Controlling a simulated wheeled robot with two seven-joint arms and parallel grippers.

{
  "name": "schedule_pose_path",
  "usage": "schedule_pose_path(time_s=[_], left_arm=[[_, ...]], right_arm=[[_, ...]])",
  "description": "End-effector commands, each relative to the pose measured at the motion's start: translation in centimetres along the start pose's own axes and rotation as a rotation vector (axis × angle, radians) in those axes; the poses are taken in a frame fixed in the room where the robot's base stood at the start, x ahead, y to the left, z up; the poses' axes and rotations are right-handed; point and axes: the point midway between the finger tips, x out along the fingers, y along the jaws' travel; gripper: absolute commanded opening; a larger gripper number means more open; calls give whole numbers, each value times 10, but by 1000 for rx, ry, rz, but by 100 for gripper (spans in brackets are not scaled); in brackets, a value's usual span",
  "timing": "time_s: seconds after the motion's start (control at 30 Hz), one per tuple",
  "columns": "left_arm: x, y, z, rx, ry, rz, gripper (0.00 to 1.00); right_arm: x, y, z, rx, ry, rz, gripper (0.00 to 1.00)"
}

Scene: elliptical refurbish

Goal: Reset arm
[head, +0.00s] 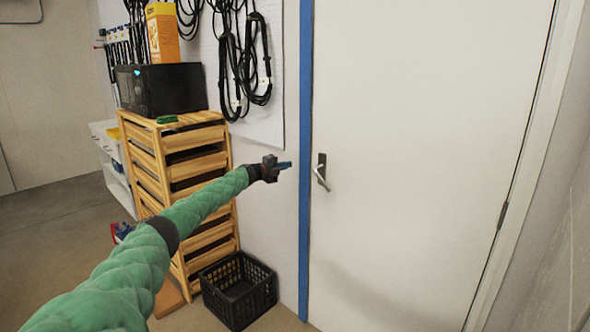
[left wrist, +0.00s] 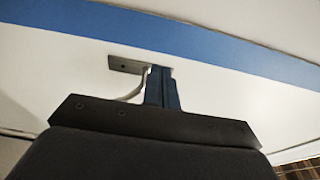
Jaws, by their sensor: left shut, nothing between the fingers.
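My left arm, in a green padded sleeve, reaches across the head view from the lower left. My left gripper (head: 285,165) is shut and empty, and its blue fingertips point right toward the white door (head: 420,140). The door's metal handle (head: 320,173) is just right of the fingertips in the head view. In the left wrist view the closed blue fingers (left wrist: 162,88) overlap part of the handle and its plate (left wrist: 125,65). I cannot tell whether they touch it. My right gripper is in neither view.
A blue door frame (head: 305,120) edges the closed door. A wooden drawer rack (head: 150,150) with a black microwave (head: 160,90) on top stands left, near my arm. A black crate (head: 240,290) sits on the floor. Cables (head: 240,60) hang on the wall.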

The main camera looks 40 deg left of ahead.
Motion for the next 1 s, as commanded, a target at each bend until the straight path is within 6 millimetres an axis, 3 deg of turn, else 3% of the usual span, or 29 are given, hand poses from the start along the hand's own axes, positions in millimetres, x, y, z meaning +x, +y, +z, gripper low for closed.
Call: schedule_pose_path(time_s=[0.47,0.57,0.7,0.83,1.0], left_arm=[[-10,0,11,-5,-21,1,0],[-11,1,25,-9,-97,5,0],[-17,1,60,-32,-289,6,0],[-12,-12,69,-60,-448,-12,0],[-2,-48,53,-116,-611,-63,0]], right_arm=[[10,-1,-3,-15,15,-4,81],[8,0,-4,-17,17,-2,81],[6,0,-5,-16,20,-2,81],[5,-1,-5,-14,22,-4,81],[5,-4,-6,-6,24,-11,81]])
